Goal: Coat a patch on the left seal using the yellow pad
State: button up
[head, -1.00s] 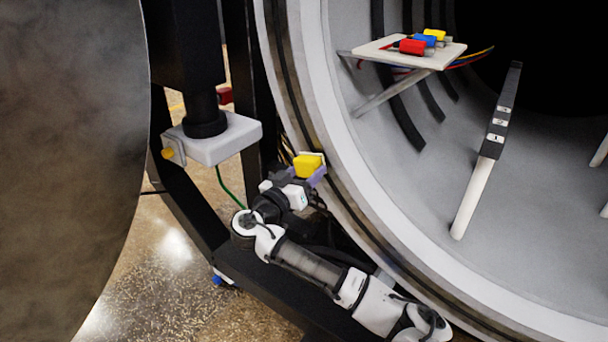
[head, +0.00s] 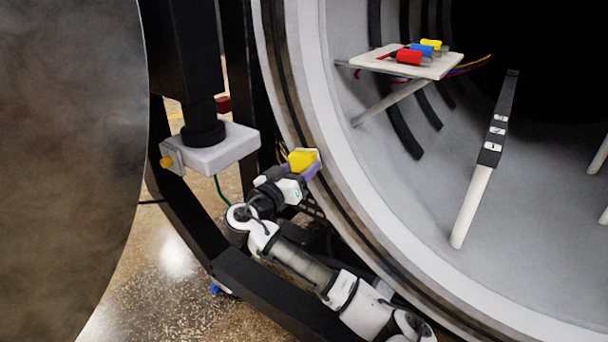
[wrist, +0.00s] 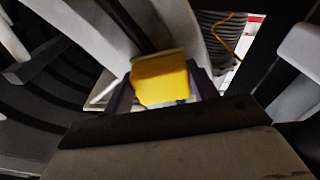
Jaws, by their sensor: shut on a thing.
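The yellow pad (head: 302,160) has a pale backing and is held in my gripper (head: 304,169), whose fingers are purple. In the wrist view the pad (wrist: 160,80) sits between the two purple fingers of my gripper (wrist: 163,92). The left seal (head: 275,60) appears as a dark band along the left side of the furnace's round flange. It also shows in the wrist view as a dark strip (wrist: 124,22) running to the pad's upper edge. The pad is right by the seal; I cannot tell if they touch. The pad hides part of the strip.
A pale shelf (head: 385,63) inside the chamber holds red, blue and yellow blocks. A dark-topped post (head: 487,155) leans in the chamber. The big round door (head: 65,160) stands open at left. A white block (head: 215,150) on a black column stands left of my gripper.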

aim_at(297, 130)
jog(key=shift+w+a+r+p, duration=0.35)
jog(key=shift+w+a+r, duration=0.15)
jog(key=shift+r, duration=0.7)
jog(key=shift+w+a+r+p, duration=0.35)
jog(key=shift+a+r, duration=0.2)
jog(key=shift+r, duration=0.6)
jog(key=shift+w+a+r+p, duration=0.3)
jog(key=shift+w+a+r, duration=0.2)
jog(key=shift+r, duration=0.7)
jog(key=shift+s+f+b, duration=0.1)
jog(key=shift+b, duration=0.35)
jog(key=f+b, duration=0.1)
jog(key=b, duration=0.1)
jog(key=s+d+f+b, duration=0.1)
jog(key=f, duration=0.1)
jog(key=d+f+b, duration=0.1)
jog(key=f+b, duration=0.1)
jog(key=shift+s+f+b, duration=0.1)
jog(key=shift+s+b, duration=0.2)
jog(key=shift+s, duration=0.05)
jog(key=d+f+b, duration=0.1)
jog(key=s+f+b, duration=0.1)
jog(key=f+b, duration=0.1)
jog(key=d+f+b, duration=0.1)
jog(key=b, duration=0.1)
jog(key=shift+s+d+f, duration=0.25)
jog(key=shift+d+f, duration=0.05)
jog(key=shift+d, duration=0.05)
jog(key=v, duration=0.6)
jog(key=shift+r, duration=0.35)
